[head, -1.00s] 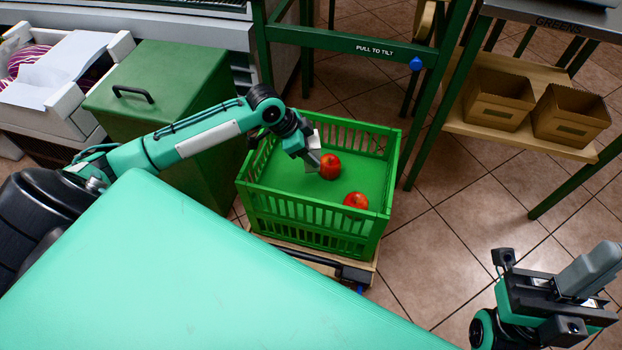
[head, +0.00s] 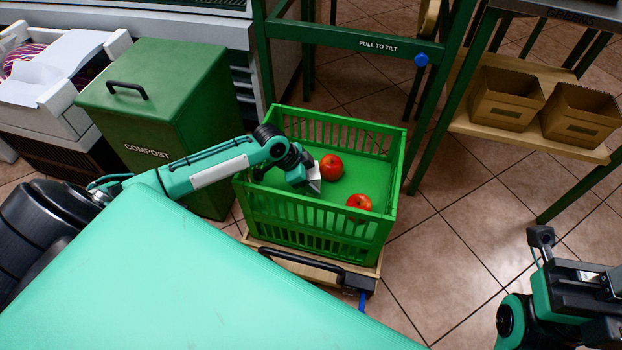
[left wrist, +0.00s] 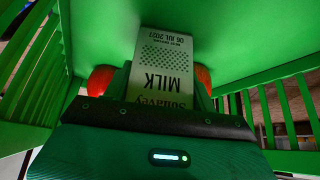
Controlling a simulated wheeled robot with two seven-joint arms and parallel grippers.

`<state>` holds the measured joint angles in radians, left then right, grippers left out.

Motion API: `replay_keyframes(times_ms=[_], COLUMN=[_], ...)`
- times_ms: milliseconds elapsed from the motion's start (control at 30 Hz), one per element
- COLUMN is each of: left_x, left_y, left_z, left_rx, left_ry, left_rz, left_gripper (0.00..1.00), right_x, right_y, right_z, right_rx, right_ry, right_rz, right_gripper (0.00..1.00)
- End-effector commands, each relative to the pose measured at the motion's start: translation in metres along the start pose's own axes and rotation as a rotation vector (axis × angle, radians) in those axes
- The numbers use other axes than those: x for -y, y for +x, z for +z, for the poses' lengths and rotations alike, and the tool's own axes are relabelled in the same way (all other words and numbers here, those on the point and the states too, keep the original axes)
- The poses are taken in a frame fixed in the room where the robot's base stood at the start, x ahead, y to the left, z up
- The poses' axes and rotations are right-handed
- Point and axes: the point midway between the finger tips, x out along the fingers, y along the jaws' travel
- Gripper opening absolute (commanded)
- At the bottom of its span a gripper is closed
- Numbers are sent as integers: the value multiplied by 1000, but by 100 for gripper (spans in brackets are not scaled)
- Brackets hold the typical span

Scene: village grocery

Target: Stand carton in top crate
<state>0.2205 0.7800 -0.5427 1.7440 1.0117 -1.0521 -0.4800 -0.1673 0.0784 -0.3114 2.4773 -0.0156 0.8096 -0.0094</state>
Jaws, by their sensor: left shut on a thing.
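My left gripper (head: 306,181) is inside the green crate (head: 318,237), near its left side. It is shut on a milk carton (head: 315,178), of which only a small pale part shows in the head view. In the left wrist view the carton (left wrist: 163,75) sticks out beyond the gripper, its printed MILK face toward the camera and upside down in the picture. I cannot tell whether the carton touches the crate floor. My right gripper (head: 590,292) is at the lower right edge, partly cut off, away from the crate; its jaws cannot be made out.
Two red apples (head: 331,167) (head: 359,206) lie on the crate floor, right of the carton. The crate rests on a wooden-topped trolley (head: 330,272). A green compost bin (head: 160,115) stands to the left. A green frame and a shelf with cardboard boxes (head: 505,98) stand right.

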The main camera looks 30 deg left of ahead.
Motion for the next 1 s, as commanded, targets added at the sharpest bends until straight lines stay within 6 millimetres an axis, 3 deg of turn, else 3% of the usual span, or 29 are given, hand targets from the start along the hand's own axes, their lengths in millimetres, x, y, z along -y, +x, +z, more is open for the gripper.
replay_keyframes(times_ms=[167,200,300,667,833,1000], left_x=[0,0,0,0,0,0], left_y=[2,2,2,-7,-38,-76], left_z=[1,1,1,-1,-2,-2], left_rx=[0,0,0,0,2,2], left_ry=[-1,-1,-1,0,1,0], left_rz=[0,1,1,-1,-2,-1], left_gripper=[27,65,79,79,79,79], right_x=[0,0,0,0,0,0], right_y=[-1,-2,-2,1,8,-1], right_z=[0,0,0,0,0,6], right_rx=[6,7,7,6,11,75], right_ry=[1,1,1,1,3,6], right_rz=[2,3,3,-2,-1,7], right_gripper=[0,0,0,0,0,0])
